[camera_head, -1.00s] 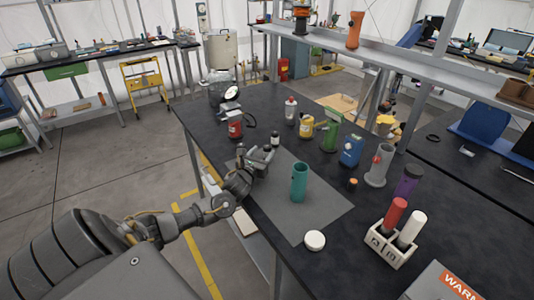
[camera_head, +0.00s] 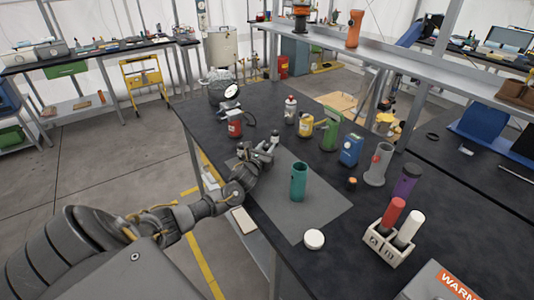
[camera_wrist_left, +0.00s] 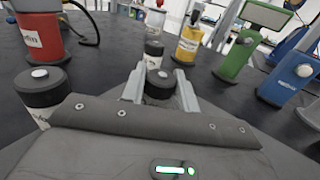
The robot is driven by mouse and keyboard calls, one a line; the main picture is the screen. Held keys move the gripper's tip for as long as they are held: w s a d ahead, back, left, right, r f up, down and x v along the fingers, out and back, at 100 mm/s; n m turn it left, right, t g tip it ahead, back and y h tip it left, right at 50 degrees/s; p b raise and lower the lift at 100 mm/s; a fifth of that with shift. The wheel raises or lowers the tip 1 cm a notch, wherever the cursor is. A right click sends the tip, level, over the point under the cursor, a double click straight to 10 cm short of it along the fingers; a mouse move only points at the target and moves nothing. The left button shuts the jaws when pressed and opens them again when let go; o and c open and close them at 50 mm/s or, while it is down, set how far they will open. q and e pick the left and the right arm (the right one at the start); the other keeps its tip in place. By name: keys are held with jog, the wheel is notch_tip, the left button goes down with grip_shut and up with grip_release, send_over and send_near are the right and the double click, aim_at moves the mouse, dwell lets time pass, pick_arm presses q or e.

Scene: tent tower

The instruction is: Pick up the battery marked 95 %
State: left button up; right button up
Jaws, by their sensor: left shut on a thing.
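My left gripper (camera_head: 269,149) reaches over the grey mat's far left part in the head view. In the left wrist view its fingers (camera_wrist_left: 160,88) are shut on a small dark cylinder with a pale round top (camera_wrist_left: 160,84), likely a battery. Its marking cannot be read. A similar cylinder with a white label (camera_wrist_left: 153,52) stands just behind it. Another one (camera_wrist_left: 42,88) stands close by at the left, with its label partly in view but not readable. In the head view a small dark-and-white cylinder (camera_head: 275,136) shows beside the fingers. My right gripper is not in view.
A red canister (camera_head: 235,127), yellow can (camera_head: 306,125), green device (camera_head: 330,133) and blue device (camera_head: 351,150) stand beyond the gripper. A teal cylinder (camera_head: 298,182) stands on the grey mat (camera_head: 322,208), with a white round lid (camera_head: 314,239) near the mat's front edge.

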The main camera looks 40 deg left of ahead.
pick_arm(q)
jog(key=shift+r, duration=0.1)
jog(key=shift+r+b, duration=0.35)
jog(key=shift+r, duration=0.25)
jog(key=shift+r+b, duration=0.4)
jog(key=shift+r, duration=0.35)
jog(key=s+d+r+b, duration=0.1)
jog(key=s+r+b, duration=0.2)
jog(key=s+r, duration=0.7)
jog(key=v, duration=0.3)
jog(key=shift+s+a+r, duration=0.15)
jog(key=shift+s+a, duration=0.1)
jog(key=shift+s, duration=0.25)
